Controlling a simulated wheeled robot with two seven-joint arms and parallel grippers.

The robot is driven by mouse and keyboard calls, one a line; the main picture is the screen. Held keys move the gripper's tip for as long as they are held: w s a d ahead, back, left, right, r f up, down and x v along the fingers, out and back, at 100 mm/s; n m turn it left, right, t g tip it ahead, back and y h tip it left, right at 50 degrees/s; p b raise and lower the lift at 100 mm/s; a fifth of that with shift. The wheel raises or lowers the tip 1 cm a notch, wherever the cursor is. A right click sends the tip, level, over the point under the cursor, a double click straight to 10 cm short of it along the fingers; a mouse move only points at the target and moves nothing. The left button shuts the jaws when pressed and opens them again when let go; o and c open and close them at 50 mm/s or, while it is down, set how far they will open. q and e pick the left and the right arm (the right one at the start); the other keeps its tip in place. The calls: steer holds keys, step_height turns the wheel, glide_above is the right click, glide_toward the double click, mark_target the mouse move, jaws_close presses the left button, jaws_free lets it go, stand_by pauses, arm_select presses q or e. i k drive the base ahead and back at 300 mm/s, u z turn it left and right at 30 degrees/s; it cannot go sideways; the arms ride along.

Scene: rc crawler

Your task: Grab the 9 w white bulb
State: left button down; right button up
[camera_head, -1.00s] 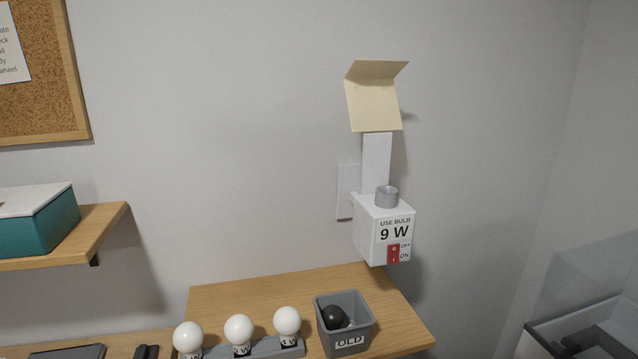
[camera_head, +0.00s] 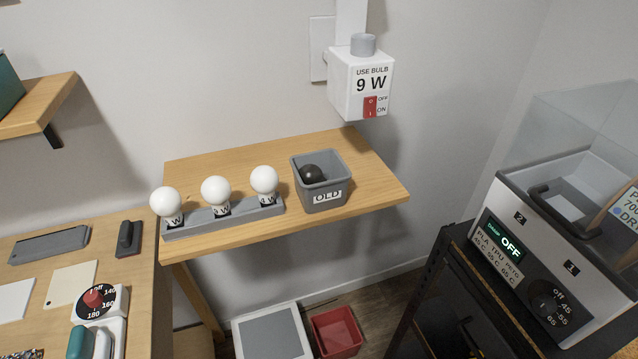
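Three white bulbs stand upright in a grey rack (camera_head: 230,219) on the wooden wall shelf: a left bulb (camera_head: 166,200), a middle bulb (camera_head: 216,189) and a right bulb (camera_head: 264,179). Each has a small label at its base, too small for me to read the wattage surely. A white lamp box (camera_head: 345,92) on the wall reads "USE BULB 9 W", with a grey socket (camera_head: 363,44) on top and a red switch (camera_head: 370,106). A grey bin (camera_head: 322,197) marked "OLD" holds a dark bulb (camera_head: 312,173). Neither of my grippers is in view.
The wooden shelf (camera_head: 370,196) has bare room behind the rack and right of the bin. A lower table (camera_head: 50,248) at left holds tools and a dial device (camera_head: 98,303). A dryer machine (camera_head: 535,262) stands at right. A red bin (camera_head: 337,331) is on the floor.

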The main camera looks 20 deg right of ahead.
mark_target(217, 190)
steer(key=z, duration=0.05)
steer(key=k, duration=0.9)
steer(key=u, duration=0.1)
